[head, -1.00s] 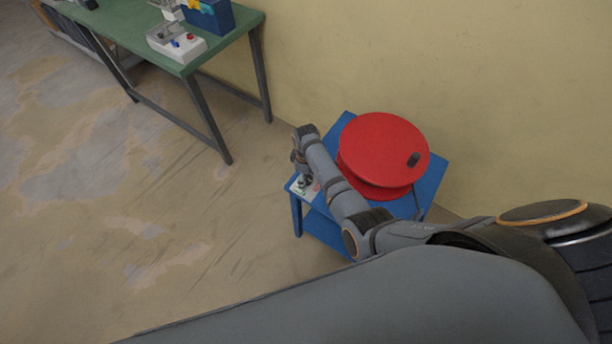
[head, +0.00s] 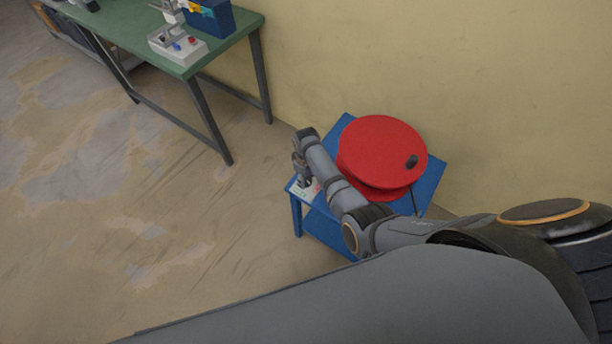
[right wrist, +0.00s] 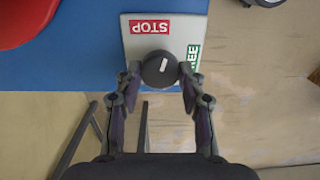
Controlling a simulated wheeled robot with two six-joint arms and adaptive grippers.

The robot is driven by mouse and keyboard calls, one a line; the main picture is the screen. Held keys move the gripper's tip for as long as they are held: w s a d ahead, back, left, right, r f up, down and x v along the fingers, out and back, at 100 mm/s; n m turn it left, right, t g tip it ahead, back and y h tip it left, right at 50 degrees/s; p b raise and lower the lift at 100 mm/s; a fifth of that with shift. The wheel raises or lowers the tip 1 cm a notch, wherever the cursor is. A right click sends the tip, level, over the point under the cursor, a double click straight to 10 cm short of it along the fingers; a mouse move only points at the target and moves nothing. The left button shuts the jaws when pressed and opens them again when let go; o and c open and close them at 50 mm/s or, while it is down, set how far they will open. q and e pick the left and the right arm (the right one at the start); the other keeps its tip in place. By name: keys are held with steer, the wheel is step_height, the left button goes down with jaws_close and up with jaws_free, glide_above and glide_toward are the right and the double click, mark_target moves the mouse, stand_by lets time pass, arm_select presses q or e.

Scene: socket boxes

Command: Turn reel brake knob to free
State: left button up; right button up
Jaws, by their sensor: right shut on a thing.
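The round black brake knob (right wrist: 160,69) with a white mark sits on a pale plate (right wrist: 134,48). The plate carries a red STOP label (right wrist: 150,27) and a green FREE label (right wrist: 194,57), of which part is hidden. The white mark points up in the right wrist view, tilted slightly right, towards the STOP side. My right gripper (right wrist: 160,76) has its two fingers on either side of the knob and is shut on it. In the head view my right gripper (head: 304,178) hides the knob. My left gripper is not in view.
The red reel (head: 378,148) with a black handle (head: 411,161) stands on the blue table (head: 433,181), close beside my right forearm. A green bench (head: 130,30) with a switch box (head: 185,49) stands at the upper left. The floor between is clear.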

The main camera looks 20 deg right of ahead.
steer(key=m+p, duration=0.1)
steer(key=m, duration=0.2)
steer(key=shift+r+m, duration=0.1)
steer(key=shift+m, duration=0.3)
steer(key=m+p, duration=0.1)
steer(key=m, duration=0.2)
steer(key=shift+m, duration=0.3)
steer(key=m+p, duration=0.1)
steer(key=m, duration=0.2)
steer(key=shift+m, duration=0.3)
steer(key=shift+d+m, duration=0.1)
steer(key=shift+m, duration=1.7)
steer(key=o, duration=1.2)
